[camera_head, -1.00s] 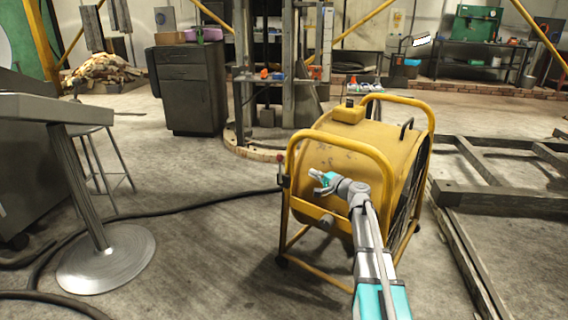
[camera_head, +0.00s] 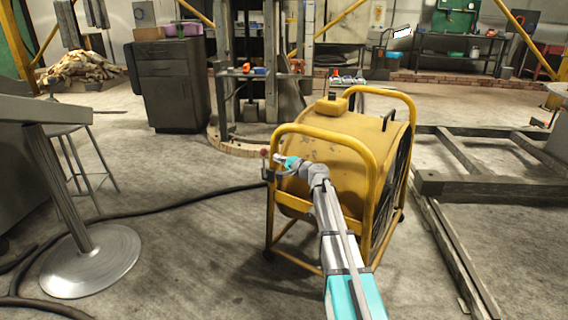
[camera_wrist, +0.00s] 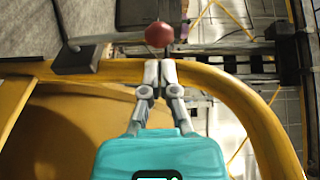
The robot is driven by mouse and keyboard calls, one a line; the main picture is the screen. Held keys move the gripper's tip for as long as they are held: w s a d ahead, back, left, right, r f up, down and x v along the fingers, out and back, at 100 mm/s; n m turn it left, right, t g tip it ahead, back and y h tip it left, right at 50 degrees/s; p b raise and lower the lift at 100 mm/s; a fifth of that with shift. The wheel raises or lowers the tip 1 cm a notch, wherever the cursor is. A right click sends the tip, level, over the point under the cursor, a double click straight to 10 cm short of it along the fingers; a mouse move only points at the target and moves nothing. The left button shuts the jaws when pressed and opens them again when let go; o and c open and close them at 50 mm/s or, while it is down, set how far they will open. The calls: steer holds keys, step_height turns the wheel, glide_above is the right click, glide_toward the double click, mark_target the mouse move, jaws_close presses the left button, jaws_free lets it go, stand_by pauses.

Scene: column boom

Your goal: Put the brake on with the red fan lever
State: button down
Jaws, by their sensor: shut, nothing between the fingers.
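The yellow fan (camera_head: 335,150) stands on the floor in its tubular frame. The red fan lever has a round red knob (camera_head: 264,153) at the left front of the fan frame. In the wrist view the red knob (camera_wrist: 159,34) sits just beyond my fingertips, past the yellow frame tube (camera_wrist: 100,73). My gripper (camera_head: 279,160) is shut and empty, just right of the lever in the head view. In the wrist view my gripper (camera_wrist: 160,66) lies over the tube, its tips close to the knob. I cannot tell whether they touch.
A dark hose (camera_head: 180,203) runs over the floor left of the fan. A round-based metal stand (camera_head: 90,262) and a stool (camera_head: 75,160) stand at the left. Metal beams (camera_head: 490,184) lie to the right. Open floor lies between the stand and the fan.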

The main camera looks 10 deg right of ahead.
mark_target(264, 163)
steer(key=x, duration=0.4)
steer(key=shift+w+a, duration=0.1)
steer(key=shift+w, duration=0.05)
